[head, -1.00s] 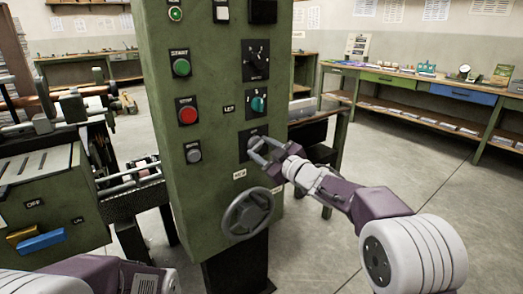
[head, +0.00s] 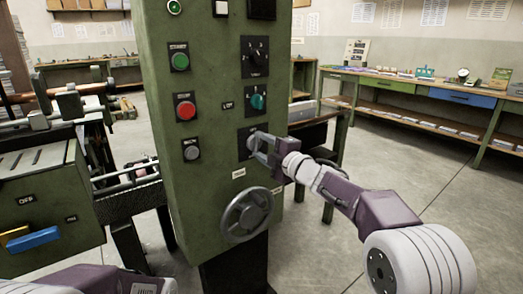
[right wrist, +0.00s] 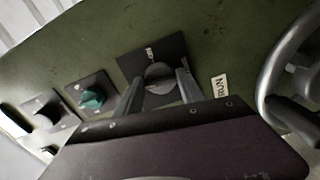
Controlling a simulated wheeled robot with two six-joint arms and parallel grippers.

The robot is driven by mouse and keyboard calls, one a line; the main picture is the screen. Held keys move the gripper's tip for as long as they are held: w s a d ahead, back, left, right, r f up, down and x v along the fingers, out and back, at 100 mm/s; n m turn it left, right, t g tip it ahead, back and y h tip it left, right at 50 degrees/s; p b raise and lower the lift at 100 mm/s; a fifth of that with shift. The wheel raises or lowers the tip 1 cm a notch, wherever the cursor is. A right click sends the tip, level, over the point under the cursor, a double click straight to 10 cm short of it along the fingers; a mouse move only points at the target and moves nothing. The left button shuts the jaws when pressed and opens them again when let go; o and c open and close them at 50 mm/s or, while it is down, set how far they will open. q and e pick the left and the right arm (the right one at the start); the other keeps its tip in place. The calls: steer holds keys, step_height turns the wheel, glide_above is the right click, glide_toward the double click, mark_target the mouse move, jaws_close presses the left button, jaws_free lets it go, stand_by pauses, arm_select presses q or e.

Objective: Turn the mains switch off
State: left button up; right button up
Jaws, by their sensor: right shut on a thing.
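The green control cabinet (head: 215,190) stands in the middle of the head view. Low on its right side is a rotary switch on a dark square plate; in the right wrist view its grey round knob (right wrist: 160,77) shows between my fingers. My right gripper (head: 256,143) is at that knob, its two fingers shut on the knob's sides; the wrist view shows the same gripper (right wrist: 158,90). A small "RUN" label (right wrist: 219,88) is beside the plate. The plate's lettering is too small to read surely. My left gripper is out of view; only part of my left arm shows at bottom left.
Above the gripped switch are a teal knob (head: 257,102) and a black knob (head: 255,57). A grey handwheel (head: 247,214) is below. Green (head: 180,61) and red (head: 186,110) buttons are to the left. A workbench (head: 405,76) stands at the back right, with open floor before it.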

steer(key=shift+f+n, duration=0.1)
steer(key=shift+n, duration=0.7)
steer(key=o, duration=1.4)
steer(key=shift+c, duration=0.2)
steer(key=v, duration=0.9)
steer(key=shift+p, duration=0.4)
